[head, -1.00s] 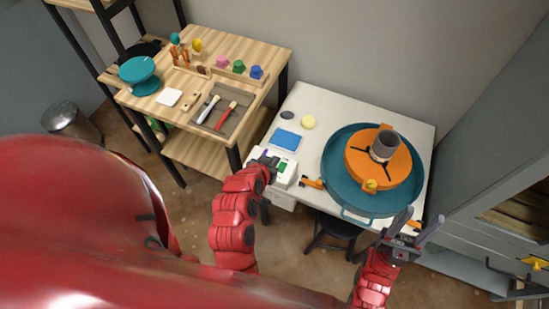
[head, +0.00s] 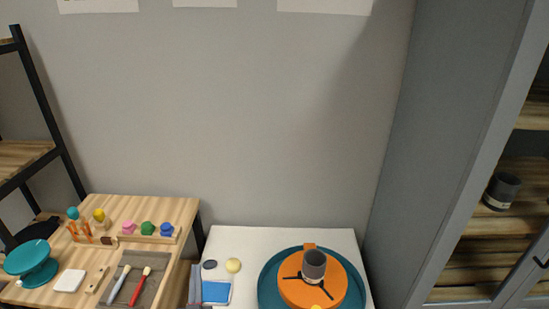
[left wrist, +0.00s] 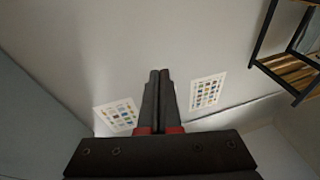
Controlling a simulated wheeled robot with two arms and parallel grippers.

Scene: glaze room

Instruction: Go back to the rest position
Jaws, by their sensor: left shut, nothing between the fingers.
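My right gripper is out of view.
The white table (head: 290,238) holds a teal basin (head: 267,277), an orange disc (head: 340,285) with a dark cup (head: 314,264), and a blue pad (head: 216,291). The wooden table (head: 150,207) holds tools and a teal stand (head: 30,258). A cabinet with a dark cup (head: 502,190) stands right.

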